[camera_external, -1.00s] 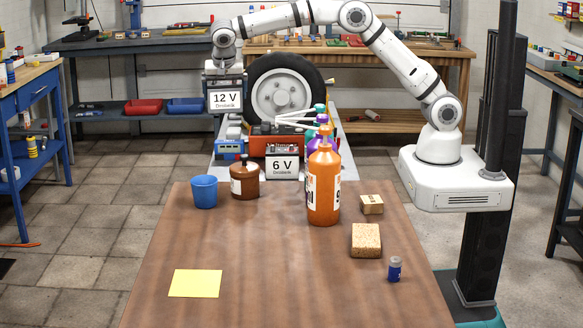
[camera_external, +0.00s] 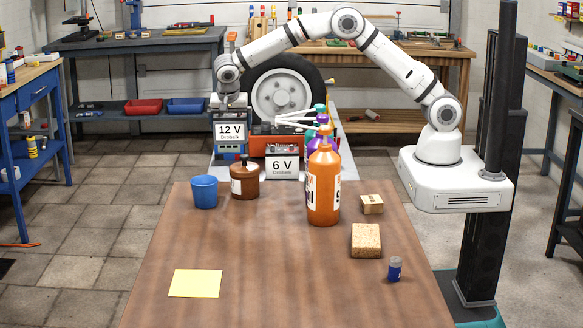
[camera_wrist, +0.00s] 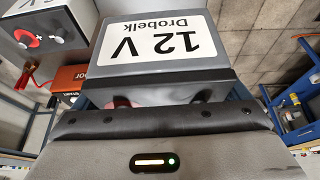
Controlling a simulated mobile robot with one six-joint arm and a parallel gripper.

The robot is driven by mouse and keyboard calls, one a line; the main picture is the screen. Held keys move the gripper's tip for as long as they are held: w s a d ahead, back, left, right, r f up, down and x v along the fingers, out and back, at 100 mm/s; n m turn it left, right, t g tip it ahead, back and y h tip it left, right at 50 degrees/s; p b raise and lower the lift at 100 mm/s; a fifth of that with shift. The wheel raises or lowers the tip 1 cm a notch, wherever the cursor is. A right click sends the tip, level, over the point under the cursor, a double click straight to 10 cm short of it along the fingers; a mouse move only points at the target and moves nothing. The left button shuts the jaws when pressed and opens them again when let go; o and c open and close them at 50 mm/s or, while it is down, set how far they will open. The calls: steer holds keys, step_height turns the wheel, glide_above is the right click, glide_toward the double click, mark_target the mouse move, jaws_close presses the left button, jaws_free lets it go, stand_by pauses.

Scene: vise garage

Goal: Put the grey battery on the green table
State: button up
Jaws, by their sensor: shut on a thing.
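The grey battery labelled 12 V Drobelk (camera_external: 230,131) is upright, above the far left end of the brown table in the outside view. My gripper (camera_external: 231,102) is shut on its top from above. In the wrist view the battery (camera_wrist: 165,50) fills the upper middle, its label upside down. Whether its underside rests on the blue equipment (camera_external: 229,154) below it cannot be told. No table that is clearly green shows.
A second battery labelled 6 V (camera_external: 282,168) stands right of it, before a red Voltmaster unit (camera_external: 272,142) and a wheel (camera_external: 284,92). A blue cup (camera_external: 204,191), a brown jar (camera_external: 245,181) and an orange bottle (camera_external: 323,190) stand nearer. The brown table's (camera_external: 290,285) front middle is clear.

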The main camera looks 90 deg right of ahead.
steer(key=shift+f+p, duration=0.45)
steer(key=shift+f, duration=5.25)
steer(key=shift+f, duration=0.2)
steer(key=o, duration=1.4)
steer(key=shift+r, duration=0.1)
